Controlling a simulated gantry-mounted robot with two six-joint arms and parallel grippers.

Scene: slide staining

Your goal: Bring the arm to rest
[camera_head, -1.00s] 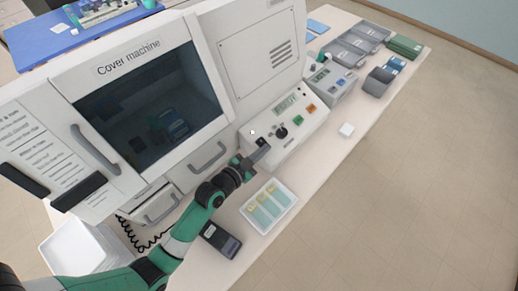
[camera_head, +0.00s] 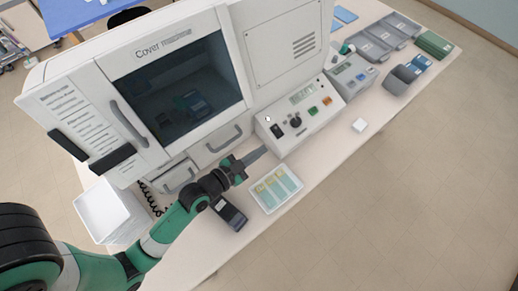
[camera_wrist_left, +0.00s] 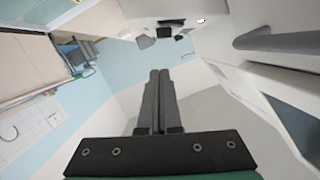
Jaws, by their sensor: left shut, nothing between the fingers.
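My left arm (camera_head: 160,236) comes in from the lower left in the head view, green and black. Its gripper (camera_head: 257,155) is in front of the cover machine's control panel, near the slide tray and above the table. The fingers are shut and empty. In the left wrist view the two dark fingers (camera_wrist_left: 157,100) lie side by side, touching. The white cover machine (camera_head: 270,45) stands behind the gripper, with a dark window and a control panel (camera_head: 300,118). My right gripper is not in view.
A white tray of slides (camera_head: 275,190) and a dark handheld device (camera_head: 230,213) lie near the gripper. A white bin (camera_head: 105,212) stands at left.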

